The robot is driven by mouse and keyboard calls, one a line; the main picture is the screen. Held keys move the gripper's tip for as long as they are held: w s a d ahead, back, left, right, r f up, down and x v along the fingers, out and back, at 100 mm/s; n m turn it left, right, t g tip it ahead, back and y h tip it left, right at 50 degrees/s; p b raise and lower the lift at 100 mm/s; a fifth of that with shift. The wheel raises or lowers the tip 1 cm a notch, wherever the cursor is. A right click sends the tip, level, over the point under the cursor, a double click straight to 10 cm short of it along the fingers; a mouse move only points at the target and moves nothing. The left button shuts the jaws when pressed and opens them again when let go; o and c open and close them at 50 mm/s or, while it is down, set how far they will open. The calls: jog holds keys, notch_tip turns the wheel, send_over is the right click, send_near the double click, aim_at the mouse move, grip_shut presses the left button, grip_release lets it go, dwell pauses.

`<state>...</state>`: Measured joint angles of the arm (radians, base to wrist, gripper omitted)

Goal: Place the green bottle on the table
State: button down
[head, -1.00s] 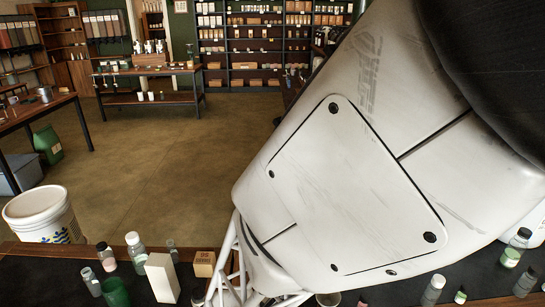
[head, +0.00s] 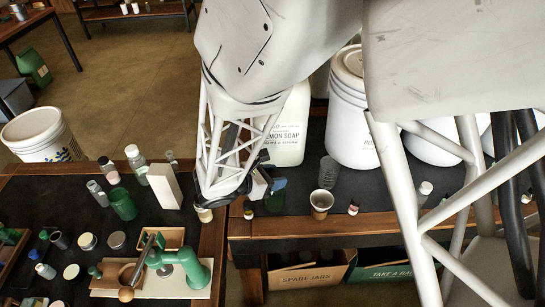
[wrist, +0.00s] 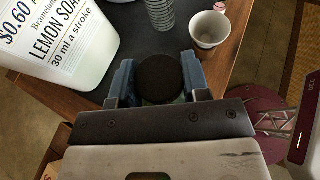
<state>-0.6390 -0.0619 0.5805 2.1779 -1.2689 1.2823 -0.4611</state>
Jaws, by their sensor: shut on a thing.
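My gripper (head: 268,183) is over the front left part of the dark-topped table (head: 387,192). In the wrist view its blue fingers (wrist: 160,82) are shut on the green bottle, seen from above as a round dark cap (wrist: 160,76) with a little green beneath. In the head view the bottle's green body (head: 275,201) shows below the gripper, near the table's wooden front edge. It looks upright. I cannot tell whether its base touches the table.
A large lemon soap jug (head: 289,128) and a white bucket (head: 350,105) stand behind.

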jog(key=shift+f, duration=1.85)
jog(key=c, duration=0.6)
grip_release()
jog(key=v, duration=1.2)
jog(key=shift+r, duration=0.25)
